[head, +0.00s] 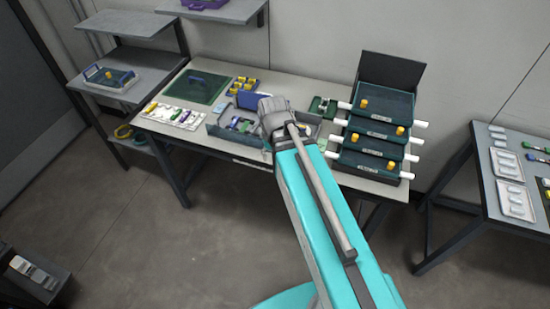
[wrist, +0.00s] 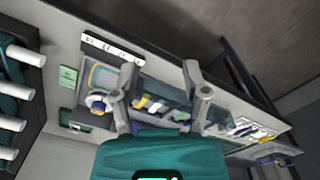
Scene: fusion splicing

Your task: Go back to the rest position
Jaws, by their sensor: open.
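My gripper (wrist: 160,78) is open, with its two fingers spread apart over the workbench in the wrist view. Nothing shows between the fingertips except the bench and a grey tray further below. In the head view my turquoise arm reaches up to the bench, and its wrist end hides the fingers. The grey tray (head: 222,131) on the workbench (head: 290,85) holds several small coloured items and is partly covered by my wrist. I cannot tell the exact height of my fingers above it.
A stack of dark green trays (head: 377,126) with white rods stands right of my arm. A green mat (head: 197,87) and a white board (head: 173,116) lie on the left. A side table (head: 480,165) stands at the right, a shelf unit (head: 118,57) at the left. The floor (head: 150,235) in front is clear.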

